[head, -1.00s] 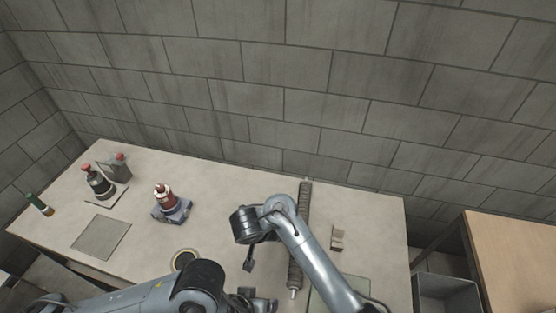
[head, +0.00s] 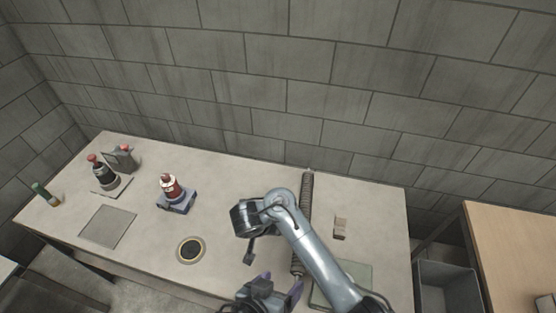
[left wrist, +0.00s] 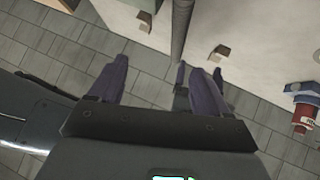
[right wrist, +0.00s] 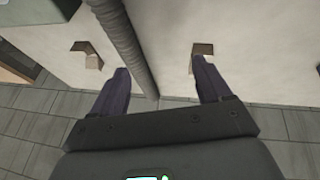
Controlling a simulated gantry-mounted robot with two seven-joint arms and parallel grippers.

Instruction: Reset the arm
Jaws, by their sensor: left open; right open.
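My left gripper (head: 282,280) is open and empty at the table's front edge, low in the head view, left of the dark ribbed tube's near end. Its spread purple fingers also show in the left wrist view (left wrist: 160,64). My right arm reaches in from the lower right, its black wrist left of the tube. My right gripper (right wrist: 160,65) is open and empty in the right wrist view; in the head view it is mostly hidden. The ribbed tube (head: 307,200) lies lengthwise on the table, partly covered by my right arm.
A small bracket (head: 340,228) is right of the tube. A red-topped bottle on a blue base (head: 172,188), a dark ring (head: 191,250), a grey square plate (head: 107,228) and other bottles (head: 102,172) stand left. A grey bin (head: 448,285) is beyond the table's right edge.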

